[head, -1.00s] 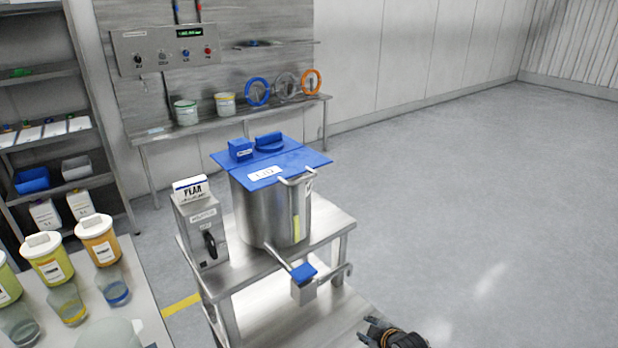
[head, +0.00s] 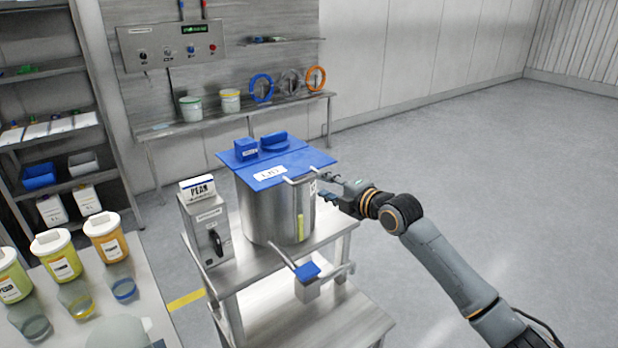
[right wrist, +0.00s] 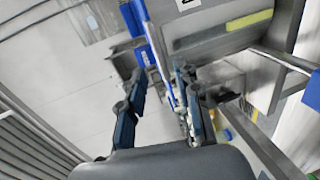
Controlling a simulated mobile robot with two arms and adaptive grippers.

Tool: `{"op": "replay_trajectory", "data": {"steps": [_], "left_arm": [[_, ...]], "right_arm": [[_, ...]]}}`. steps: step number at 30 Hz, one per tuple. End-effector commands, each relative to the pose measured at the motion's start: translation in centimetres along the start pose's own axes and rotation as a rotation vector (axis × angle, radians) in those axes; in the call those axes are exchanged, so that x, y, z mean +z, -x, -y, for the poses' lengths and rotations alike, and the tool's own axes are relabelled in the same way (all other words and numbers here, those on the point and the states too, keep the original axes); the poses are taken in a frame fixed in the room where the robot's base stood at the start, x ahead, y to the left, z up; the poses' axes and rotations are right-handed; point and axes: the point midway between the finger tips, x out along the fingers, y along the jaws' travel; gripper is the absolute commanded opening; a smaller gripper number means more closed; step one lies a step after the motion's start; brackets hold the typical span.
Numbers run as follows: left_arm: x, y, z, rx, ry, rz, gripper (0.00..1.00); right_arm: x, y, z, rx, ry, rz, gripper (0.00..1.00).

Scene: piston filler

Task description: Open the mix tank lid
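The steel mix tank (head: 272,215) stands on a metal stand, and it shows sideways in the right wrist view (right wrist: 215,22). Its flat blue lid (head: 305,160) lies level on top, with a pale bar handle (head: 308,176) at the front right edge. The lid's blue edge (right wrist: 148,40) also shows in the right wrist view. My right gripper (head: 328,190) is just right of the handle, near the tank's rim. Its fingers (right wrist: 160,78) are spread, with a thin light bar seen between them; I cannot tell whether they touch it. My left gripper is out of view.
A grey switch box (head: 207,232) stands left of the tank. A blue-topped pedal or bracket (head: 307,271) sticks out in front. Jars and beakers fill the white table (head: 150,290) at lower left. The floor (head: 500,170) to the right is clear.

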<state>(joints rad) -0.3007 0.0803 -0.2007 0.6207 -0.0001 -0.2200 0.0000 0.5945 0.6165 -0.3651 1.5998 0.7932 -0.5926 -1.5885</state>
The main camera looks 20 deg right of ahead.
Motion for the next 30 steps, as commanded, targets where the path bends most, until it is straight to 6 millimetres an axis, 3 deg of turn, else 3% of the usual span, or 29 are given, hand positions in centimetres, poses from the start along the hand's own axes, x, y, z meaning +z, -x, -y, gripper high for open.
{"op": "replay_trajectory", "data": {"steps": [6, 12, 27, 30], "left_arm": [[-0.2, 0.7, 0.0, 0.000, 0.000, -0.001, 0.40], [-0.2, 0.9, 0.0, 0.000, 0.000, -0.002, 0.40], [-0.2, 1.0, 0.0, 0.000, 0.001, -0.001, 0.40], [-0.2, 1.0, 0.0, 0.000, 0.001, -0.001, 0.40]], "right_arm": [[0.1, -3.9, -0.2, 0.001, -0.005, 0.001, 0.33], [0.1, -6.4, -0.1, 0.001, -0.003, 0.002, 0.33], [0.1, -7.6, 0.0, 0.000, 0.000, 0.002, 0.33], [0.1, -7.6, 0.0, 0.000, 0.000, 0.002, 0.13]]}}
